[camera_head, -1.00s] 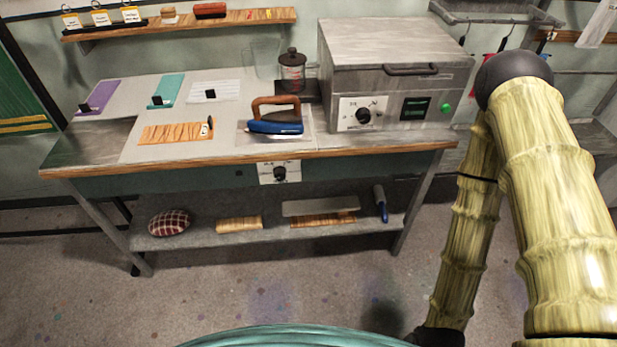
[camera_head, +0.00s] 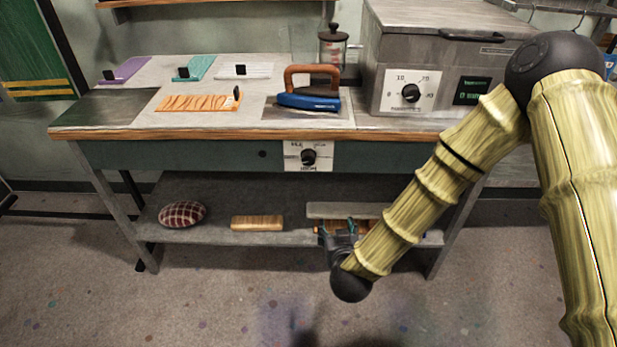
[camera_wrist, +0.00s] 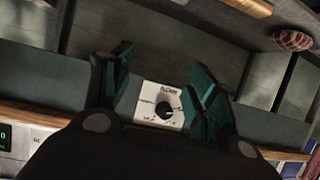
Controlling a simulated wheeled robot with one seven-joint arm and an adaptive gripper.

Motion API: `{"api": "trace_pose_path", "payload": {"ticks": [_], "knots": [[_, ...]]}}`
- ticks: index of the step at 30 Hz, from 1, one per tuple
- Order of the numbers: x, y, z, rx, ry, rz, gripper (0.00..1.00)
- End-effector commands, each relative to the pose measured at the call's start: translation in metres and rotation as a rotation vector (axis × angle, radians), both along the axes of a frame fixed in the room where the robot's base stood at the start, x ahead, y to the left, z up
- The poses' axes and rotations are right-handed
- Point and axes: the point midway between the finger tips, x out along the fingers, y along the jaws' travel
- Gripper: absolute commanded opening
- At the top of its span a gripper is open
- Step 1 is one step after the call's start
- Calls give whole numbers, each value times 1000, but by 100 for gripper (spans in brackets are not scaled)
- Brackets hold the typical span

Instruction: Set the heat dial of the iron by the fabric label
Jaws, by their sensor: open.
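The heat dial is a black knob (camera_head: 309,157) on a white plate on the front of the bench, below the iron. In the wrist view the knob (camera_wrist: 164,110) shows between my open fingers, apart from them. The blue iron (camera_head: 310,100) with a brown handle rests on a pad on the bench top. Fabrics lie to its left: orange striped (camera_head: 198,103), white (camera_head: 245,71), teal (camera_head: 196,68) and purple (camera_head: 126,71), each with a small dark tag; the label writing is too small to read. My gripper (camera_head: 335,232) is open and empty, below the dial near the lower shelf.
A grey oven-like box (camera_head: 430,60) with its own dial (camera_head: 410,93) stands at the bench's right. The lower shelf (camera_head: 215,235) holds a plaid cushion (camera_head: 183,214) and a wooden block (camera_head: 257,223). The floor in front is clear.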

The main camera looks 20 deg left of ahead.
Motion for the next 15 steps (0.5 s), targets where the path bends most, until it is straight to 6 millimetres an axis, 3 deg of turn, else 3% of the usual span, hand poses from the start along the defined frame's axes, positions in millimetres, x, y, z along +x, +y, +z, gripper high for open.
{"api": "trace_pose_path", "payload": {"ticks": [1, 6, 15], "knots": [[10, 15, -2, 9, -54, -2, 58], [33, 57, 32, 27, -225, -23, 58], [47, 97, 80, 44, -404, -74, 58]]}}
